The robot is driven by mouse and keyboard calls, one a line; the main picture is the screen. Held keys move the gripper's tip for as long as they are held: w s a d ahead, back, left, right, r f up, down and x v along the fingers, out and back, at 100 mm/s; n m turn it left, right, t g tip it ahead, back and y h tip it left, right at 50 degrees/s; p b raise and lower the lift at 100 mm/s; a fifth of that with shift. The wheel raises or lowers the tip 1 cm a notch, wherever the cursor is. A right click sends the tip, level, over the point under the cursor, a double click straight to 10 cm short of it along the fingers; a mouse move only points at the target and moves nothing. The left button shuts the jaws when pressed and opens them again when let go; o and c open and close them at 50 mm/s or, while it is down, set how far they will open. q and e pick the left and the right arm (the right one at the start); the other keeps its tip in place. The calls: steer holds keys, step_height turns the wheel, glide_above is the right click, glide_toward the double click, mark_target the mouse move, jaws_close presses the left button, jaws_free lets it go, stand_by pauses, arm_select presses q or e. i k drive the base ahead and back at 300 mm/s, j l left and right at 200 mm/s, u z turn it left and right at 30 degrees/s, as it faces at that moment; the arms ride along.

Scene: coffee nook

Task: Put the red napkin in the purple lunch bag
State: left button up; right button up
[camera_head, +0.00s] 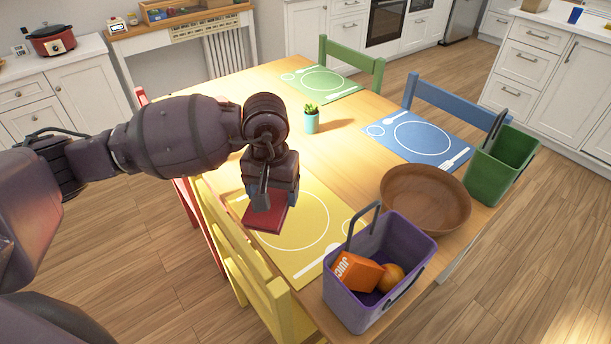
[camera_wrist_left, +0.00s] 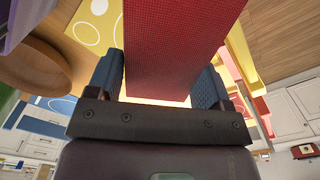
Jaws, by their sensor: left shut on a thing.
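The red napkin (camera_head: 267,216) is a flat folded square, held over the yellow placemat (camera_head: 318,212). My left gripper (camera_head: 268,196) is shut on it, and in the left wrist view the napkin (camera_wrist_left: 172,45) sits between the two blue-grey fingers (camera_wrist_left: 160,88). The purple lunch bag (camera_head: 368,307) stands open at the table's front right corner, to the right of and nearer than the gripper. Its handle is raised. An orange juice box (camera_head: 356,271) and an orange (camera_head: 390,277) are inside it. My right gripper is not in view.
A wooden bowl (camera_head: 425,199) sits just behind the purple bag, and a green lunch bag (camera_head: 500,165) stands beyond it. A small potted plant (camera_head: 312,119) is mid-table. A yellow chair (camera_head: 250,262) lines the near edge. Blue and green placemats lie farther back.

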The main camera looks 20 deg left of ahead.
mark_target(368, 300)
steer(key=k, duration=0.45)
steer(key=k+z, duration=0.1)
steer(key=z, duration=0.35)
steer(key=k+z, duration=0.1)
steer(key=z, duration=0.35)
steer(key=j+z, duration=0.15)
steer(key=z, duration=0.2)
steer(key=j+z, duration=0.15)
steer(key=z, duration=0.15)
steer(key=i+j, duration=0.1)
steer(key=j, duration=0.6)
